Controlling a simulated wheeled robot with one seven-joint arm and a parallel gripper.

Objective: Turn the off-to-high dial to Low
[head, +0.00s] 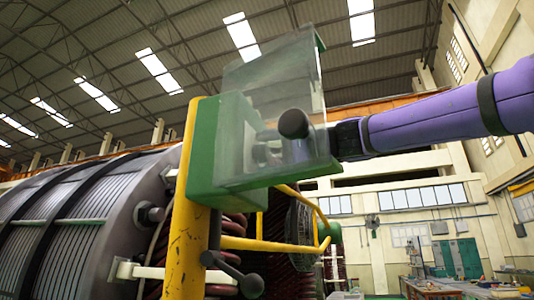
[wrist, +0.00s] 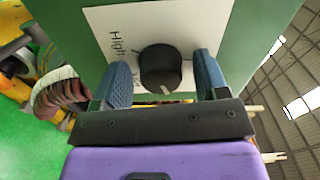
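The dial (wrist: 160,68) is a round black knob on a white label plate (wrist: 112,22) in the wrist view. A pale pointer mark on it faces the bottom of the picture, toward my gripper. The word "High" is printed sideways left of the dial; other lettering beside the knob is partly hidden. My gripper (wrist: 163,72) is open, with one blue finger on each side of the dial and a small gap on both sides. In the head view, my gripper (head: 300,150) reaches from the right to the green control box (head: 208,150), partly behind a clear panel.
The clear panel (head: 270,75) stands up from the green box. A yellow post and rail (head: 186,200) carry the box, with a black-knobbed lever (head: 250,285) below. The large stator (head: 60,225) lies left. Workbenches stand far right.

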